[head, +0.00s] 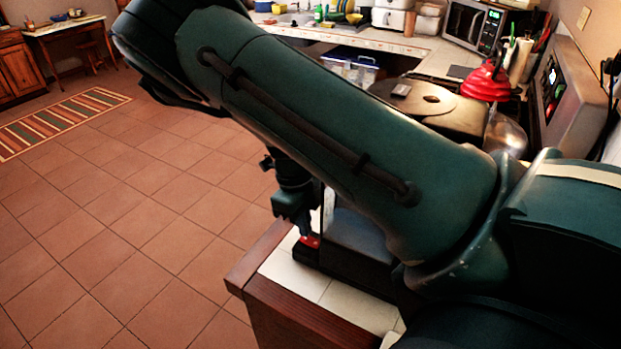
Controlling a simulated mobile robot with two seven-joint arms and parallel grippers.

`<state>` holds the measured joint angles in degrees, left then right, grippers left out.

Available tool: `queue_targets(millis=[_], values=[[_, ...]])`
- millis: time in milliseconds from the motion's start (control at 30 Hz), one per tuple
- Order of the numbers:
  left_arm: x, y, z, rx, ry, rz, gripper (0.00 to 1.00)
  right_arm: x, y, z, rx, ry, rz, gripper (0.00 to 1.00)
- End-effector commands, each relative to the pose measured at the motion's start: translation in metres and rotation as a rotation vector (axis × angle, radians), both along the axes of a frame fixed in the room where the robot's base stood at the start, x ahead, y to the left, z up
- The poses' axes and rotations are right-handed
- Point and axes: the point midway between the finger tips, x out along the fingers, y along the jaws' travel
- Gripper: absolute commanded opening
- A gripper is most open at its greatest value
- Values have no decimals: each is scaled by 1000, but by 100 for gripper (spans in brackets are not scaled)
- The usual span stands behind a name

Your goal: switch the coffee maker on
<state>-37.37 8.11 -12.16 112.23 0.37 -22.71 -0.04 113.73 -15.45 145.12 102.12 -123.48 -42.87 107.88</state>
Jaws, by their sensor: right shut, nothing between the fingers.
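The coffee maker's black base (350,265) stands on the tiled counter. A small red switch (310,241) shows at its front left end. A dark top with a round tan plate (418,98) shows beyond my arm and seems to belong to the same machine; my right arm hides the part between. My right gripper (303,230) points down with its fingers shut and empty, right at the red switch. I cannot tell whether the fingertips touch the switch. My left gripper is out of view.
The counter's wooden edge (285,318) is close below the coffee maker. A red plunger-like object (487,84), a microwave (474,27) and a grey panelled appliance (570,95) stand farther back. The tiled floor (140,230) at left is open, with a striped rug (62,120).

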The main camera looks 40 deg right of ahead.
Motion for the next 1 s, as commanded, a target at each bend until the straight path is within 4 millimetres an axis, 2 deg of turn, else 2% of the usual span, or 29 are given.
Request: queue_targets(millis=[1000], values=[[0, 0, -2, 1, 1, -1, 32, 0, 0, -11, 0, 0, -1, 0]])
